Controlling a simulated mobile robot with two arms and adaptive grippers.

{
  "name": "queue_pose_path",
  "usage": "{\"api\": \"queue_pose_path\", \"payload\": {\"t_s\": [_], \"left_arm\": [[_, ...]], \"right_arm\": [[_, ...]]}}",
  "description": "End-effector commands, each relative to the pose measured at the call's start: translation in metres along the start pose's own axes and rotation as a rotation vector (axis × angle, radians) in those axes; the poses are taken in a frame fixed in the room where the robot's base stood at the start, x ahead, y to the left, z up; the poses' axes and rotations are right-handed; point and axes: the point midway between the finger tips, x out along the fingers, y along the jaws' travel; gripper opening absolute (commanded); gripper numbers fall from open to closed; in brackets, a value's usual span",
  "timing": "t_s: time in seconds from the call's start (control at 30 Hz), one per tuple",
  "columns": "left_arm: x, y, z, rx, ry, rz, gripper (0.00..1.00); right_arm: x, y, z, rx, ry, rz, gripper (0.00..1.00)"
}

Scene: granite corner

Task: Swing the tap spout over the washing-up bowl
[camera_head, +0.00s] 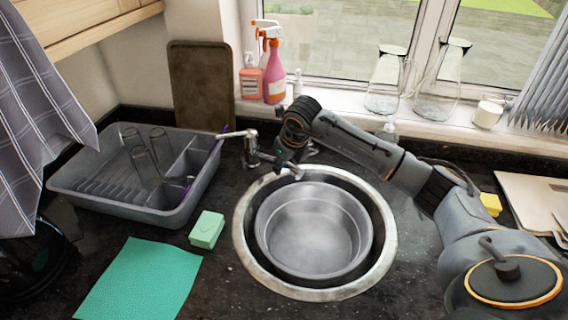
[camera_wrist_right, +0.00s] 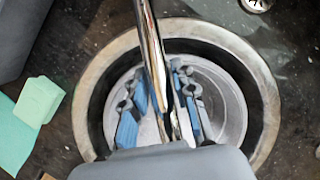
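The chrome tap (camera_head: 251,150) stands behind the round sink (camera_head: 246,262). Its spout (camera_wrist_right: 152,50) runs down the wrist view across the sink rim and over part of the bowl. The grey washing-up bowl (camera_head: 315,235) sits inside the sink, empty, and shows beneath the gripper in the wrist view (camera_wrist_right: 230,98). My right gripper (camera_head: 288,168) is at the spout, above the sink's back edge. In the wrist view its blue-padded fingers (camera_wrist_right: 160,105) stand apart on either side of the spout, with a gap showing. My left gripper is not in view.
A grey dish rack (camera_head: 120,205) with glasses stands left of the sink. A green sponge (camera_head: 207,229) and teal cloth (camera_head: 140,282) lie on the counter. Spray bottles (camera_head: 273,75) and glass jugs (camera_head: 385,85) line the windowsill behind the tap.

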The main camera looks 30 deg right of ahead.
Motion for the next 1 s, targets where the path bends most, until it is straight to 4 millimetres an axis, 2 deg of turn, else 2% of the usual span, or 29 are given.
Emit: {"api": "queue_pose_path", "payload": {"t_s": [0.33,0.47,0.8,1.0], "left_arm": [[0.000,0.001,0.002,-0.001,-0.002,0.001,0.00],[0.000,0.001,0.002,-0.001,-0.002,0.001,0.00],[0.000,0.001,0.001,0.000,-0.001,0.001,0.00],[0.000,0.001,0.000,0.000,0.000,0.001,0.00]], "right_arm": [[-0.001,0.000,0.000,0.000,-0.001,0.000,0.45],[-0.010,-0.001,0.001,-0.001,-0.003,0.000,0.45],[-0.078,-0.001,0.002,-0.001,-0.006,-0.001,0.45],[-0.109,0.000,0.001,-0.001,-0.003,0.000,0.45]]}}
